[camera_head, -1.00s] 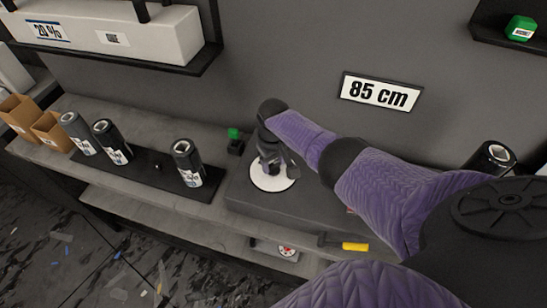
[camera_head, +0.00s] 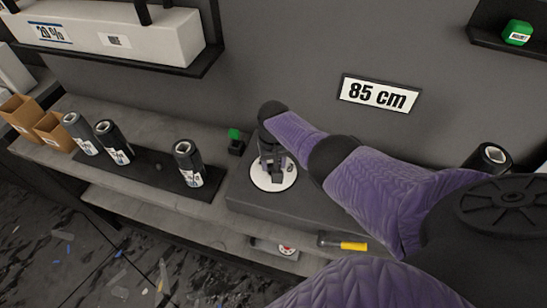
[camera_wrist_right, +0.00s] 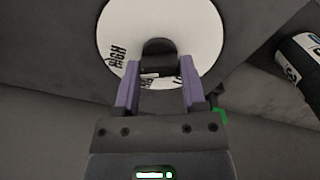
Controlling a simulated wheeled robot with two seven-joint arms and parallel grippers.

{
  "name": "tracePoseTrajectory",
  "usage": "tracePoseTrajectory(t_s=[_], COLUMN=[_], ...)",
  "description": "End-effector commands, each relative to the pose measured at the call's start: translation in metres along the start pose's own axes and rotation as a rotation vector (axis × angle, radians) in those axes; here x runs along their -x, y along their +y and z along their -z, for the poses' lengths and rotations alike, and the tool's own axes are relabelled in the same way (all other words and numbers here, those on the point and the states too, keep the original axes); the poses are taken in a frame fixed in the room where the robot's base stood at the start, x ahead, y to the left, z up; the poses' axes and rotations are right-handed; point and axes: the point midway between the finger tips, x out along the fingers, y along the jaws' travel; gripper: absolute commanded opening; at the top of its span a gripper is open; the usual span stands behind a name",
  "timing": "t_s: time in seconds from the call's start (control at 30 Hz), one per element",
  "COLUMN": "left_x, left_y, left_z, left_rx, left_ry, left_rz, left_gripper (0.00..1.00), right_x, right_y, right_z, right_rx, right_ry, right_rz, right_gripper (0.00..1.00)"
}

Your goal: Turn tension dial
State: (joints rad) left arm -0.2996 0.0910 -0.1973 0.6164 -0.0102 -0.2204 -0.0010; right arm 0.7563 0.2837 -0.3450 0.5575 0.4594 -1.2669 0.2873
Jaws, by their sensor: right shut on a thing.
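The tension dial (camera_head: 272,181) is a round white disc with a black knob, on top of a dark box on the bench. In the right wrist view the white disc (camera_wrist_right: 200,28) fills the top middle, with the word HIGH printed at two places on it. My right gripper (camera_wrist_right: 158,72) is shut on the black knob (camera_wrist_right: 157,48), one purple finger on each side. In the head view my right gripper (camera_head: 272,160) reaches down onto the dial and hides part of it. My left gripper is not in view.
Several dark rolls (camera_head: 189,163) stand on a black mat left of the dial. A yellow-handled tool (camera_head: 352,246) lies on the shelf below. An 85 cm sign (camera_head: 379,93) hangs on the wall.

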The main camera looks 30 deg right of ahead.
Motion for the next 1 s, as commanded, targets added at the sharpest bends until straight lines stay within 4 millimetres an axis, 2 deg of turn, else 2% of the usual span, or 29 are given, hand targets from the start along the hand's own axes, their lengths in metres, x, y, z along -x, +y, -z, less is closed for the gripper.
tracePoseTrajectory(t_s=[0.17, 0.2, 0.37, 0.67, 0.77, 0.9, 1.0], left_x=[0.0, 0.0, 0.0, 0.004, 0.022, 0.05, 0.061], left_y=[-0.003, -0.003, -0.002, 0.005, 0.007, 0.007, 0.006], left_z=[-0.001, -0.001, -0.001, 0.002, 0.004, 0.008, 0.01], left_rx=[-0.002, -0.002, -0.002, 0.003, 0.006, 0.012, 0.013], left_ry=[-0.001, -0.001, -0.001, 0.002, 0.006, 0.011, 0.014], left_rz=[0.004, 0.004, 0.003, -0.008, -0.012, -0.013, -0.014], left_gripper=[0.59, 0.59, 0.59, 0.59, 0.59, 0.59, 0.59], right_x=[0.002, 0.002, 0.001, 0.005, 0.028, 0.067, 0.087], right_y=[0.0, 0.0, 0.0, 0.0, 0.0, 0.0, 0.0], right_z=[0.002, 0.002, 0.001, 0.001, 0.001, 0.001, 0.001], right_rx=[-0.001, -0.001, 0.0, 0.001, 0.001, 0.001, 0.002], right_ry=[0.007, 0.007, 0.005, 0.003, 0.003, 0.005, 0.006], right_rz=[0.002, 0.002, 0.001, 0.001, 0.001, 0.001, 0.0], right_gripper=[0.0, 0.55, 0.88, 0.88, 0.88, 0.88, 0.88])
